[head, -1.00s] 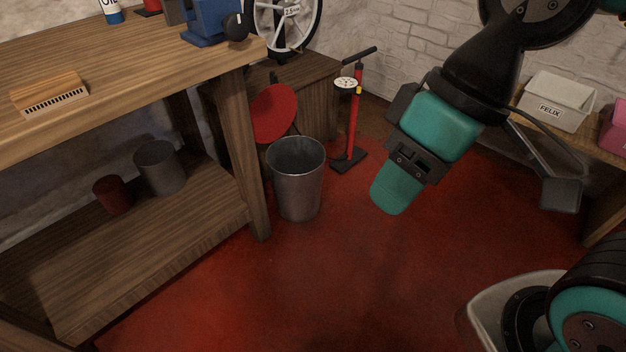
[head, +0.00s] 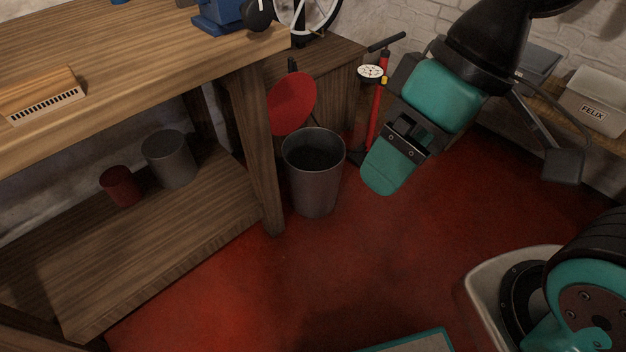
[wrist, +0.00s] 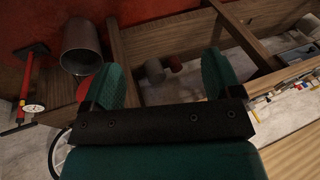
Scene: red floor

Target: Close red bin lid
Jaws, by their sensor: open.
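The grey metal bin (head: 312,185) stands on the red floor beside the workbench leg, with its mouth uncovered. Its round red lid (head: 291,104) stands tilted up at the back left of the rim, so it is open. My gripper (head: 380,178) is to the right of the bin in the head view, pointing down and empty, and apart from the lid. In the wrist view my two teal fingers (wrist: 160,65) are spread wide. The bin (wrist: 80,40) shows there at upper left, and part of the red lid (wrist: 82,88) shows beside the left finger, which partly hides it.
The wooden workbench (head: 140,65) fills the left, with a blue vise (head: 218,14) on top and a red pot (head: 122,187) and grey pot (head: 168,160) on its shelf. A red floor pump (head: 376,110) stands behind the bin.

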